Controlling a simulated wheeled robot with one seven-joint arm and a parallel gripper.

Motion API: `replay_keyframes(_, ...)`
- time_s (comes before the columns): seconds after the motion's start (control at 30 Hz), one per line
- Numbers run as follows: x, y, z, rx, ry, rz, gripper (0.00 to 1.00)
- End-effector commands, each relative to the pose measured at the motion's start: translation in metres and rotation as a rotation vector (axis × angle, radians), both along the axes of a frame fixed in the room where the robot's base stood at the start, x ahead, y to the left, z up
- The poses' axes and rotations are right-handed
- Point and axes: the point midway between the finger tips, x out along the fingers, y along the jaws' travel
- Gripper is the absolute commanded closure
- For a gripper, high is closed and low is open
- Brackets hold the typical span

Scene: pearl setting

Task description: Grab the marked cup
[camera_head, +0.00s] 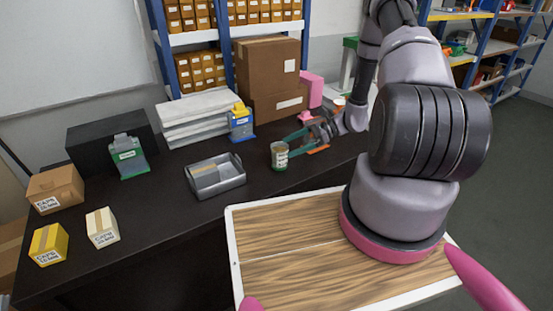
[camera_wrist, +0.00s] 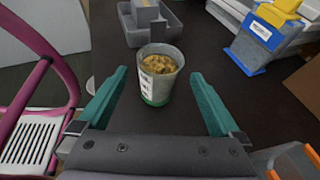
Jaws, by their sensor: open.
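The marked cup (camera_head: 279,155) is a small pale container with a label and a green base band, upright on the dark table. In the wrist view the cup (camera_wrist: 158,76) shows yellowish-brown contents at its open top and dark print on its side. My gripper (camera_wrist: 158,80) is open, with one green finger on each side of the cup. Gaps show between the fingers and the cup. In the head view my gripper (camera_head: 293,145) reaches in from the right at the cup.
A grey metal tray (camera_head: 215,176) stands left of the cup. A blue and yellow bin (camera_head: 240,122) and a white stack (camera_head: 198,115) stand behind. Small boxes (camera_head: 102,227) are at the left. Bare table lies between tray and boxes.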

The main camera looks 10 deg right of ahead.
Motion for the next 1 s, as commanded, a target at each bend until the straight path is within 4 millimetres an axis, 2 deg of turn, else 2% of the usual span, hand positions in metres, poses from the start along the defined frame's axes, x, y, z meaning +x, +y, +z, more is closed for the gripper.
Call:
replay_keyframes(0.1,0.001,0.018,-0.008,0.0,0.001,0.003,0.0)
replay_keyframes(0.37,0.002,0.038,-0.017,-0.001,0.001,0.002,0.0)
replay_keyframes(0.6,0.004,0.069,-0.032,0.0,0.001,0.002,0.0)
replay_keyframes(0.93,0.005,0.076,-0.035,-0.001,0.0,-0.001,0.0)
replay_keyframes(1.0,0.005,0.076,-0.035,-0.001,0.0,-0.001,0.27)
